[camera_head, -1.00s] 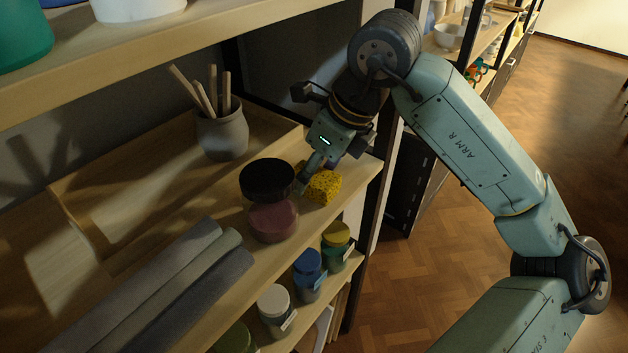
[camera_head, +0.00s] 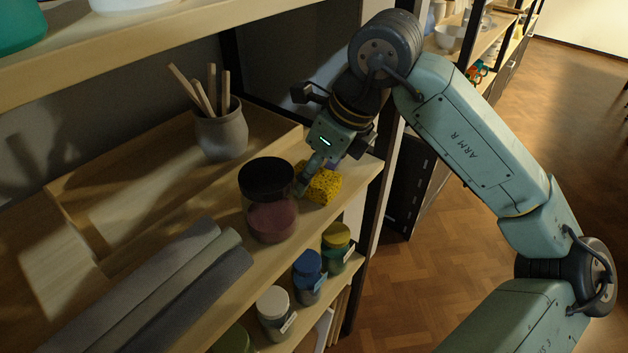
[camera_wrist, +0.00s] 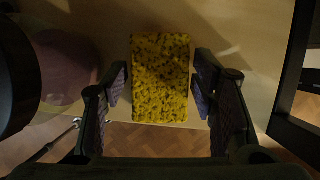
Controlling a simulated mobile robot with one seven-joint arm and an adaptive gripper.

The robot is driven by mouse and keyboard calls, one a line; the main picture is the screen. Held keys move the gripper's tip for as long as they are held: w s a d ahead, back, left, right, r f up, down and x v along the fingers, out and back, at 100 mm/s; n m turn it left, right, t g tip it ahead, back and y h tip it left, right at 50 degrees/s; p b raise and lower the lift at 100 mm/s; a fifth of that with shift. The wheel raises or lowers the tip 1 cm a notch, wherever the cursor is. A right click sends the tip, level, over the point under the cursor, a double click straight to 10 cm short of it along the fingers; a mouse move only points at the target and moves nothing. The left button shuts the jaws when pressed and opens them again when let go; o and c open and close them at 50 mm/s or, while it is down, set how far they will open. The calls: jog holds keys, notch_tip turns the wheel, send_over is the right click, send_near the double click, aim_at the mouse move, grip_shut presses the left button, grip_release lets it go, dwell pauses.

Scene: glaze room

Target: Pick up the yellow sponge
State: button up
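The yellow sponge (camera_head: 322,186) lies on the middle shelf near its right end, just right of a dark-lidded jar. My gripper (camera_head: 315,180) is low over it, pointing down, and hides part of it in the head view. In the wrist view the sponge (camera_wrist: 160,78) is an upright rectangle between the two fingers of my gripper (camera_wrist: 160,88).
The dark-lidded jar (camera_head: 270,200) stands close left of the gripper. A pot of wooden tools (camera_head: 221,128) stands behind, and grey rolls (camera_head: 170,290) lie at front left. A dark shelf post (camera_head: 372,205) is close on the right. Small paint jars (camera_head: 309,270) stand on the shelf below.

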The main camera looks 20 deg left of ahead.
jog(key=c, duration=0.6)
jog(key=shift+o, duration=0.2)
jog(key=shift+r+p, duration=0.4)
jog(key=shift+p, duration=0.3)
jog(key=shift+b, duration=0.4)
jog(key=s+d+b, duration=0.2)
jog(key=d, duration=0.6)
jog(key=s+d+r+b, duration=0.1)
jog(key=s+d+b, duration=0.2)
jog(key=d, duration=0.6)
jog(key=shift+d, duration=0.15)
jog(key=o, duration=0.4)
jog(key=c, duration=0.5)
